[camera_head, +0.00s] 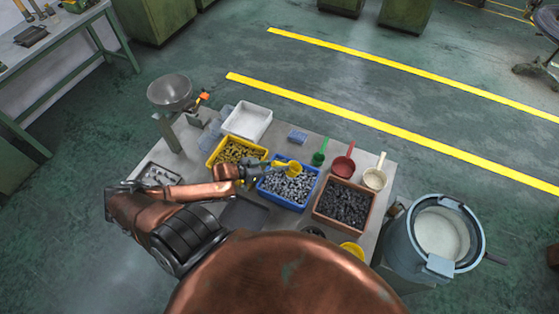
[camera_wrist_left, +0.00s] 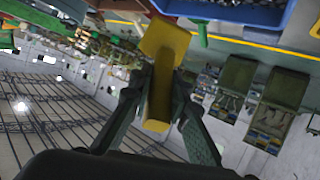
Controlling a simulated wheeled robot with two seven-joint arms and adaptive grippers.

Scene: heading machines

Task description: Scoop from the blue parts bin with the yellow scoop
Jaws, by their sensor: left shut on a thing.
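The blue parts bin (camera_head: 271,193) stands near the middle of the table, filled with small grey metal parts (camera_head: 292,187). The yellow scoop (camera_head: 293,169) is over the bin's back part in the head view; whether it touches the parts cannot be told. My left gripper (camera_head: 258,172) reaches in from the left at the bin's upper left edge and is shut on the scoop. In the left wrist view the scoop (camera_wrist_left: 163,60) stands between the two fingers (camera_wrist_left: 158,105), its bowl pointing up in the picture. A blue bin edge (camera_wrist_left: 225,12) shows at the top there. My right gripper is not seen.
A yellow bin (camera_head: 214,162) with brass parts is left of the blue bin. A brown bin (camera_head: 318,212) with dark parts is right of it. Green (camera_head: 319,157), red (camera_head: 343,164) and cream (camera_head: 375,177) scoops, a white tray (camera_head: 247,122) and a scale bowl (camera_head: 170,92) stand around.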

